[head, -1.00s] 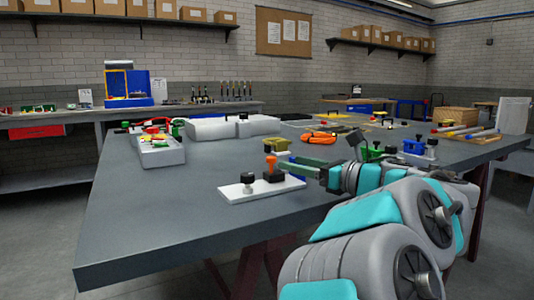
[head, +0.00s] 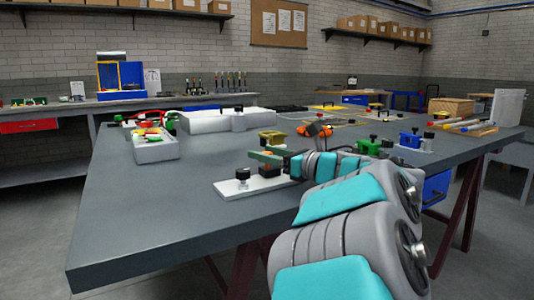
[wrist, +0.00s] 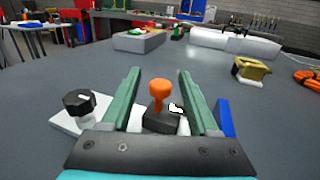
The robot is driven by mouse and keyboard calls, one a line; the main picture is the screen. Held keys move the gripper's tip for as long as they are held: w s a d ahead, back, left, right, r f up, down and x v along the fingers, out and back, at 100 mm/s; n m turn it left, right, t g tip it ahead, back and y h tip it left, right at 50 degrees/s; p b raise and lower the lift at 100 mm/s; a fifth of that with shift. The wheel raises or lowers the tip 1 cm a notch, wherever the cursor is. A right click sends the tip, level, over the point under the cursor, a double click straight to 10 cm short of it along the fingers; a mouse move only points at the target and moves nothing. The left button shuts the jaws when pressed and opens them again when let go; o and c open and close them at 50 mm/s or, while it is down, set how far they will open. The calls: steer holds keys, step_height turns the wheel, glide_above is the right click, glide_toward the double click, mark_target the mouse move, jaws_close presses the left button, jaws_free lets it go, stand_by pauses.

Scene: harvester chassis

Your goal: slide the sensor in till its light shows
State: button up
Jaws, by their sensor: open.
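A dark block with an upright orange knob (wrist: 159,92), seemingly the sensor, sits on a white plate (head: 228,189). The dark block (head: 268,171) also shows in the head view, where my fingers hide the knob. A black knob (wrist: 79,102) stands on the plate's left part. My gripper (wrist: 158,78) is open, its green fingers on either side of the orange knob with gaps on both sides. A small white patch (wrist: 176,108) shows on the block beside the knob; I cannot tell whether it is a lit light.
A blue part (wrist: 225,117) lies just right of my right finger. A yellow block (wrist: 250,70) and an orange coil (wrist: 307,80) are farther right. A grey tray (head: 157,149) stands at the back left. The table's left front is clear.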

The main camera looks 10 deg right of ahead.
steer(key=shift+c, duration=0.4)
jaws_close()
stand_by(1.0)
